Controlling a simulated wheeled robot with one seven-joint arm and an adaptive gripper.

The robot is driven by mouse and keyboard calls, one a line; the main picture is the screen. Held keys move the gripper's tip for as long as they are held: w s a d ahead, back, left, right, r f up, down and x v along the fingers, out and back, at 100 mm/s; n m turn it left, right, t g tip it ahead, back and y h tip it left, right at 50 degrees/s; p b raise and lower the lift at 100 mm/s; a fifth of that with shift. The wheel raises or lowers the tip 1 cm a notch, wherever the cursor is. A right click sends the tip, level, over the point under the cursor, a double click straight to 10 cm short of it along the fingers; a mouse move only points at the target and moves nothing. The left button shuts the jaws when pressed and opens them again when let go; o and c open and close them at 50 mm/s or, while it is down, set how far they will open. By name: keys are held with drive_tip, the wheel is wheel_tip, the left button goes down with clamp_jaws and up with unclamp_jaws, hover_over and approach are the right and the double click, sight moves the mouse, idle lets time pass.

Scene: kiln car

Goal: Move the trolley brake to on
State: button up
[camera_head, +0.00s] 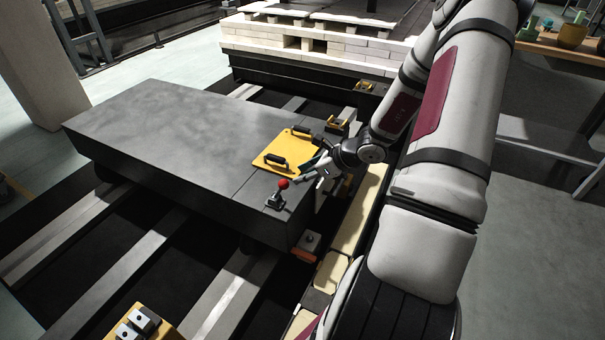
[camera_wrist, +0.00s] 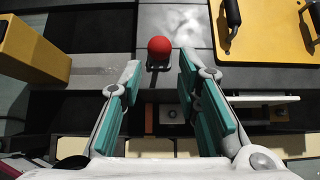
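The trolley (camera_head: 150,120) is a flat dark grey platform on rails. Its brake lever is short, with a red ball knob (camera_head: 283,184), and stands on a small dark base near the trolley's front right corner. In the wrist view the red knob (camera_wrist: 159,46) shows just beyond and between my fingertips. My gripper (camera_head: 308,172) is open and empty, to the right of the knob and apart from it in the head view. In the wrist view my gripper (camera_wrist: 160,78) shows two teal-padded fingers spread wide. I cannot read any on or off marking.
A yellow plate (camera_head: 287,147) with two black handles lies on the trolley close behind the lever. An orange-red piece (camera_head: 303,256) sits low at the trolley's corner. A yellow block (camera_head: 140,325) with metal fittings is at the front. Stacked pale bricks (camera_head: 310,40) stand behind.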

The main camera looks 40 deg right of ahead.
sight(286, 182)
drive_tip(key=shift+b+x, duration=2.5)
drive_tip(key=shift+x, duration=1.45)
drive_tip(key=shift+w+a+f+b, duration=0.1)
drive_tip(key=shift+w+f+b, duration=0.1)
drive_tip(key=shift+b, duration=0.1)
drive_tip(key=c, duration=0.7)
drive_tip(key=shift+w+a+r, duration=0.15)
drive_tip(key=shift+w+a, duration=0.05)
drive_tip(key=shift+w, duration=0.4)
drive_tip(key=shift+w+a+r, duration=0.2)
drive_tip(key=shift+w+a, duration=0.05)
drive_tip(key=shift+w, duration=0.4)
drive_tip(key=shift+w+a+r, duration=0.15)
drive_tip(key=shift+w+a, duration=0.05)
drive_tip(key=shift+w, duration=0.4)
drive_tip(key=w+b, duration=0.1)
drive_tip(key=w+a+b, duration=0.1)
drive_tip(key=w, duration=0.1)
drive_tip(key=shift+w+a+f, duration=0.15)
drive_tip(key=shift+w+f, duration=0.1)
drive_tip(key=shift+w, duration=0.05)
drive_tip(key=o, duration=1)
drive_tip(key=shift+s, duration=0.1)
